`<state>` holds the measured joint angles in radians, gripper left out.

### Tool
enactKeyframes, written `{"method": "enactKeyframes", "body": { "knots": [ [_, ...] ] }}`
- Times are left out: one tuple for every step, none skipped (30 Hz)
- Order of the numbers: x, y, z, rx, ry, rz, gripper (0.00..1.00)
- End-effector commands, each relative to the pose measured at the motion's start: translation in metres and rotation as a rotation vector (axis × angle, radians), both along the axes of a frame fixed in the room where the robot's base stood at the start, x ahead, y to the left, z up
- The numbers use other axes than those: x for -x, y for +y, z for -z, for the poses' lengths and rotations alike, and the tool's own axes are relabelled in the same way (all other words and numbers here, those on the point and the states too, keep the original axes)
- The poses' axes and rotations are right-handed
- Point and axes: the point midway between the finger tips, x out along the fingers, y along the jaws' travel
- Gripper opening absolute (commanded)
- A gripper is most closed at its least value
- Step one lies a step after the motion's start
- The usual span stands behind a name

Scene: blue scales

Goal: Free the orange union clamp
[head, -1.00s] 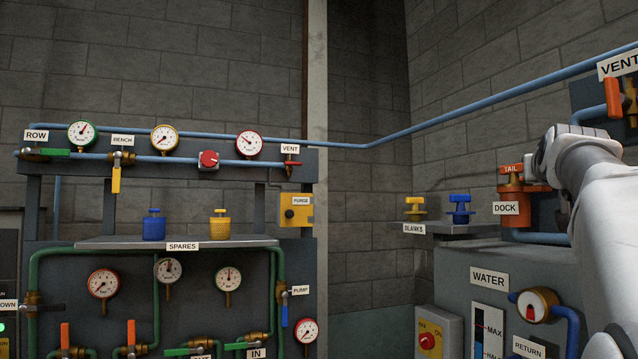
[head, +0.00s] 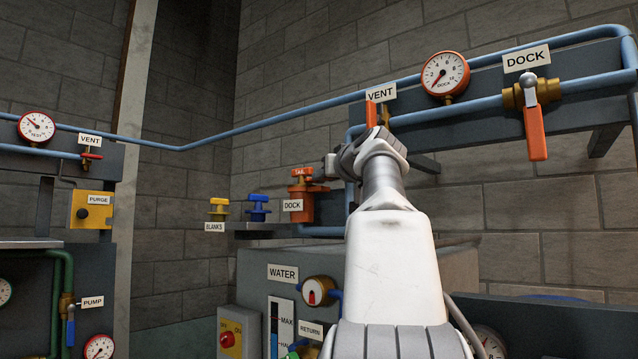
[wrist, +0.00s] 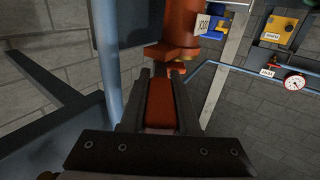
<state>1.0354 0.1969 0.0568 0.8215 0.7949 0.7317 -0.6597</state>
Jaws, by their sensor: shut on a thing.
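My gripper (wrist: 161,74) is shut on an orange lever (wrist: 160,103), which lies lengthwise between the two dark fingers and looks like the union's clamp. A small brass part (wrist: 177,67) shows just beyond the fingertips. In the head view my wrist hides the fingers and the lever.
A blue pipe (wrist: 106,60) runs close to the left of my fingers. The orange VENT handle (head: 371,113) is just above my wrist, and the DOCK valve with its orange handle (head: 535,133) hangs at the right. Yellow (head: 218,207) and blue (head: 258,208) blanks stand on a shelf left of the union.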

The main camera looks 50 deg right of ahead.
Motion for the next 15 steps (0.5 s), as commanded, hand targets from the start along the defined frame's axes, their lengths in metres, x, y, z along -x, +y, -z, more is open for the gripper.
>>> {"method": "enactKeyframes", "body": {
  "knots": [
    [0.0030, -0.0052, 0.0004, 0.003, -0.003, -0.018, 0.00],
    [0.0028, -0.0058, 0.0001, 0.002, -0.002, -0.037, 0.00],
    [0.0036, -0.0068, -0.0005, 0.003, -0.002, -0.062, 0.00],
    [0.0035, -0.0077, -0.0006, 0.003, -0.001, -0.083, 0.00],
    [0.0037, -0.0087, -0.0011, 0.002, -0.002, -0.102, 0.00],
    [0.0041, -0.0095, -0.0015, 0.003, -0.002, -0.130, 0.00],
    [0.0039, -0.0101, -0.0017, 0.002, -0.002, -0.151, 0.00],
    [0.0043, -0.0108, -0.0022, 0.003, 0.000, -0.171, 0.00],
    [0.0041, -0.0120, -0.0024, 0.001, -0.001, -0.199, 0.00],
    [0.0046, -0.0127, -0.0030, 0.002, -0.001, -0.219, 0.00],
    [0.0045, -0.0133, -0.0027, 0.002, 0.000, -0.239, 0.00],
    [0.0044, -0.0136, -0.0031, 0.002, -0.001, -0.263, 0.00],
    [0.0048, -0.0143, -0.0030, 0.002, 0.001, -0.278, 0.00],
    [0.0047, -0.0149, -0.0027, 0.001, 0.000, -0.294, 0.00],
    [0.0043, -0.0150, -0.0028, 0.002, 0.000, -0.313, 0.00]
  ]
}}
